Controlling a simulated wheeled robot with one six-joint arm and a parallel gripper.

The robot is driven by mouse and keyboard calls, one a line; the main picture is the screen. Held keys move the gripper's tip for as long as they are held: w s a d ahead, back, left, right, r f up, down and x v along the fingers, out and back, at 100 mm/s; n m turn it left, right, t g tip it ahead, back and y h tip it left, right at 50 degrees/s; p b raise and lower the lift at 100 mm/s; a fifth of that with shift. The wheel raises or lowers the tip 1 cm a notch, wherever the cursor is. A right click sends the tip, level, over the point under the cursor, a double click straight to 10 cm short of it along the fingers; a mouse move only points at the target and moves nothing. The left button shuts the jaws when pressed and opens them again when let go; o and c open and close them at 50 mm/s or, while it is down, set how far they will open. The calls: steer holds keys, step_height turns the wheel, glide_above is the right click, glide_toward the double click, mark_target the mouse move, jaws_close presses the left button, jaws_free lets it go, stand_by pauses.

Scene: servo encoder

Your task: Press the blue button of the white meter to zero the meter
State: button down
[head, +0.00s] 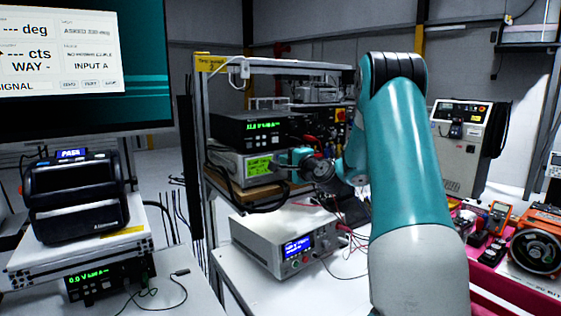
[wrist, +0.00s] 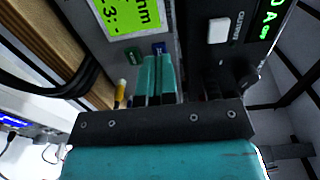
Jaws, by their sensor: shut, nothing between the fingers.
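The white meter (head: 236,169) with a green lit display stands on a shelf of the rack, below a black unit.
A black unit (head: 250,130) with green digits sits above the meter; its white square button (wrist: 219,31) is right of my fingers. A wooden shelf edge (wrist: 48,40) and black cables lie to the left. A white box with a blue display (head: 270,243) stands on the bench below.

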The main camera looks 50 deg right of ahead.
steer(key=shift+s+a, duration=0.1)
steer(key=shift+s, duration=0.15)
steer(key=b+v, duration=0.5)
steer(key=v, duration=0.2)
steer(key=shift+s, duration=0.25)
steer(key=shift+a, duration=0.1)
stand_by(0.7)
